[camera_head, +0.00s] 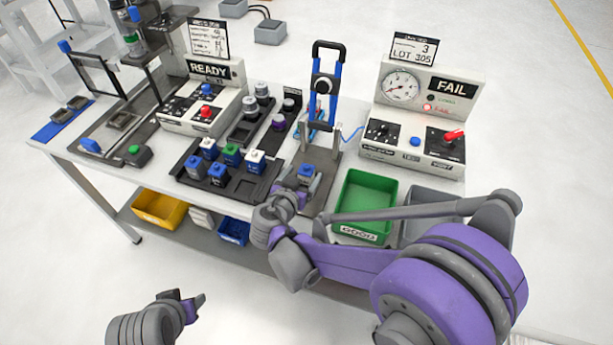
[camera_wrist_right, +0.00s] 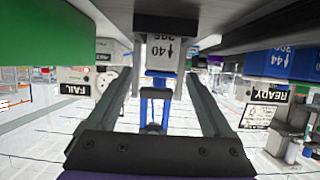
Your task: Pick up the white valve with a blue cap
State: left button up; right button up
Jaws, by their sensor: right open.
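A valve with a blue cap (camera_head: 306,170) sits in the dark fixture below the blue press frame. In the right wrist view, a whitish valve body (camera_wrist_right: 160,52) marked 40 shows upside down, between and just beyond the fingertips. My right gripper (camera_head: 296,193) is at the near side of this valve. In the wrist view its two fingers (camera_wrist_right: 160,85) are spread, with nothing held between them. My left gripper (camera_head: 190,303) is low at the left, away from the table, and its finger gap is unclear.
The black tray (camera_head: 245,187) left of the valve holds several valves with white, blue and green tops. The green bin (camera_head: 366,192) and a grey bin (camera_head: 428,205) stand to the right. The press frame (camera_head: 325,88) rises behind the valve. The FAIL tester (camera_head: 425,110) stands at the back right.

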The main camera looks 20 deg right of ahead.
aim_at(305, 172)
jog(key=x, duration=0.3)
jog(key=shift+w+f, duration=0.1)
jog(key=shift+w, duration=0.1)
jog(key=shift+c, duration=0.3)
grip_shut()
